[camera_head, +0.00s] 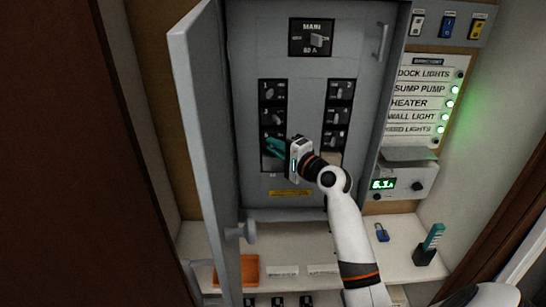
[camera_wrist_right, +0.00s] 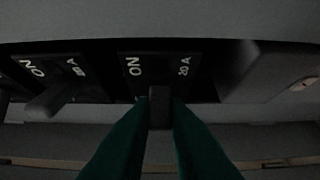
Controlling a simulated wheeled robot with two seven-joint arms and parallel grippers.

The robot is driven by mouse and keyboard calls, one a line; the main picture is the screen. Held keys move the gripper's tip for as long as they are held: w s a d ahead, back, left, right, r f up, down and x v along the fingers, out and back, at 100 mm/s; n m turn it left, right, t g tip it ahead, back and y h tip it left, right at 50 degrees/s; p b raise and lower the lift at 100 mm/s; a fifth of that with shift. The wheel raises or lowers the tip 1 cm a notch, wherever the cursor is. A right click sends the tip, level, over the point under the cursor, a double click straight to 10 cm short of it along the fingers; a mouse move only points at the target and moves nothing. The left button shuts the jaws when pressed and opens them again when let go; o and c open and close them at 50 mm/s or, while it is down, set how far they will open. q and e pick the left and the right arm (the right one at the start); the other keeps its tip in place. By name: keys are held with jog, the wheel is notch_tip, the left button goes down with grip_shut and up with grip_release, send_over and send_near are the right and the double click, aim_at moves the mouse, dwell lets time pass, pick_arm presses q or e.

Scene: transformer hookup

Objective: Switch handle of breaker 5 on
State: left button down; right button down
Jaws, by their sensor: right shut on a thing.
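The grey breaker panel (camera_head: 295,170) stands open, with two columns of breakers below the MAIN breaker (camera_head: 312,38). My right gripper (camera_head: 275,148) reaches the lowest breaker of the left column, in the place of breaker 5, and covers most of it. In the right wrist view, its green fingers (camera_wrist_right: 158,125) are shut on a dark switch handle (camera_wrist_right: 159,102). That breaker's plate (camera_wrist_right: 160,68) reads ON and 20 A. The handle's exact position is hard to tell, as the fingers hide its sides. My left gripper is not in view.
A neighbouring breaker handle (camera_wrist_right: 50,100) is close on the left in the wrist view. The open panel door (camera_head: 215,130) stands left of the breakers. A label board (camera_head: 425,100) with several green lamps and a meter (camera_head: 384,184) are on the right. A shelf (camera_head: 345,245) lies below.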

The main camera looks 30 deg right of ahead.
jog(key=shift+s+d+n+g+y+b, duration=0.1)
jog(key=shift+d+n+g+y+b, duration=0.3)
jog(key=shift+n+y+b, duration=0.7)
jog(key=shift+d+n+g+y+b, duration=0.2)
jog(key=shift+n+g+y+b, duration=0.35)
jog(key=shift+y+b, duration=0.9)
jog(key=shift+s+d+n+g+y+b, duration=0.1)
jog(key=shift+d+n+g+y+b, duration=0.3)
jog(key=shift+n+y+b, duration=0.85)
jog(key=shift+a+m, duration=0.1)
jog(key=shift+m, duration=0.3)
jog(key=c, duration=1.4)
grip_release()
jog(key=shift+w, duration=0.1)
